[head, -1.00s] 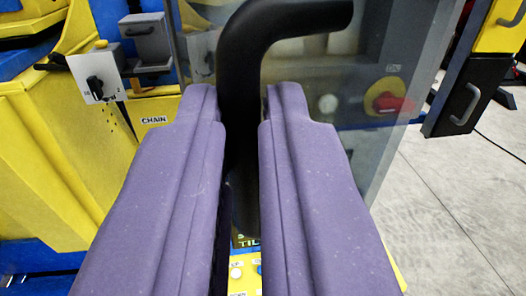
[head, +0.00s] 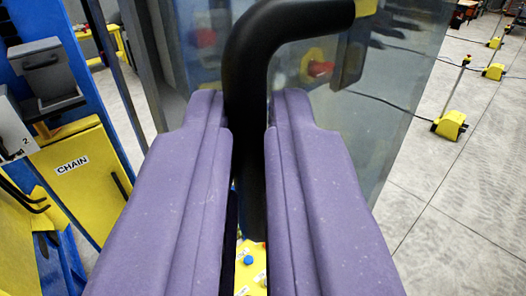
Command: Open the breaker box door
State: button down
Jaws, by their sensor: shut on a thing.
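My gripper (head: 248,100) has two long purple fingers, shut on a thick black bent handle (head: 252,60). The handle runs upright between the fingers, then bends right at the top of the head view. A see-through grey panel (head: 385,135), which looks like the breaker box door, stands right behind the handle and fingers. A red knob on a yellow base (head: 318,68) shows through or on it, blurred. The fingers hide much of the panel's lower part, and its hinge side is not clear.
At left stand a yellow cabinet marked CHAIN (head: 72,165), a grey box (head: 48,72) and blue uprights. A yellow panel with a blue button (head: 248,261) shows below between the fingers. Open floor (head: 450,215) lies right, with several yellow-based posts (head: 450,124) and a cable.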

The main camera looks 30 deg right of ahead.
jog(key=shift+w+a+f, duration=0.15)
jog(key=shift+a+f, duration=0.05)
jog(key=shift+f, duration=0.2)
jog(key=c, duration=1.4)
grip_release()
jog(key=shift+w, duration=0.1)
jog(key=shift+o, duration=1.2)
jog(key=shift+w+a+f, duration=0.1)
jog(key=shift+w, duration=0.35)
jog(key=v, duration=0.8)
jog(key=shift+b, duration=0.3)
jog(key=shift+s, duration=0.1)
